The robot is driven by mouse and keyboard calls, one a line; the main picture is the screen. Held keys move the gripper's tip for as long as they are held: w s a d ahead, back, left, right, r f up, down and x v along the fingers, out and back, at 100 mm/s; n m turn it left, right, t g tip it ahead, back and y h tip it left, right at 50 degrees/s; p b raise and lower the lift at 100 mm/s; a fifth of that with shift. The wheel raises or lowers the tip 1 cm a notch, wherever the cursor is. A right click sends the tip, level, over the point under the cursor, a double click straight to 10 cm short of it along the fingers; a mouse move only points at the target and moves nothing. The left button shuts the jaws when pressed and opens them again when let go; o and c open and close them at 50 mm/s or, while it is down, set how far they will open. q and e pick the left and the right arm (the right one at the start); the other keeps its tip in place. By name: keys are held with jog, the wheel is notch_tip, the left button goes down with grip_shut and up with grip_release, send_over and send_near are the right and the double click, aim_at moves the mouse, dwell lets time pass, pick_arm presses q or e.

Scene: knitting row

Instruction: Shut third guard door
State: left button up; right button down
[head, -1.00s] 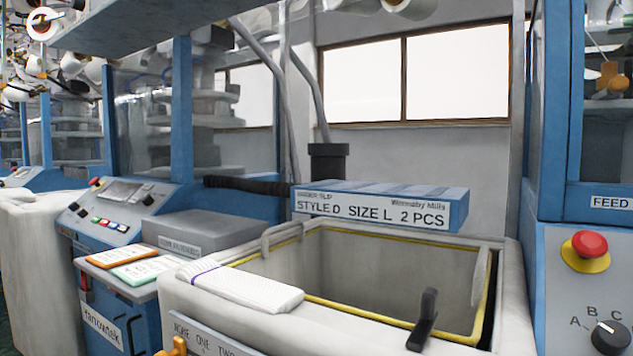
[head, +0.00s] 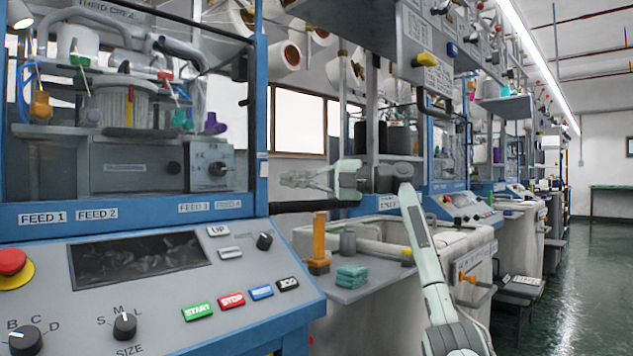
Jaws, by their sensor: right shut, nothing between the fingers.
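A blue-framed knitting machine (head: 140,222) fills the left of the head view, with FEED labels along its front and a sign at its top that I cannot read fully. I see its inside clearly behind the blue frame. A dark bar with a small handle (head: 246,103) stands by its right blue post (head: 261,110); I cannot tell whether this belongs to a guard door or how far a door stands open. My right gripper (head: 288,180) is shut and empty, right of that post, fingers pointing left. It appears apart from the machine. My left gripper is out of view.
A control panel (head: 150,285) with a red stop button (head: 12,262) slopes out below the machine. A grey side shelf (head: 350,290) holds an orange post (head: 319,240) and teal blocks (head: 352,275). More machines line the right, beside a clear green floor (head: 590,270).

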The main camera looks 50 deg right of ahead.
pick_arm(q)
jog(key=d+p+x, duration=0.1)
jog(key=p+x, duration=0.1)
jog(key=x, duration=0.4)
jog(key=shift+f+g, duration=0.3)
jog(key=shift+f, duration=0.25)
pick_arm(e)
jog(key=w+d, duration=0.2)
jog(key=d, duration=0.5)
jog(key=shift+w+d, duration=0.25)
jog(key=shift+d, duration=0.15)
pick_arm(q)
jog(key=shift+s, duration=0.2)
pick_arm(e)
jog(key=shift+f, duration=0.1)
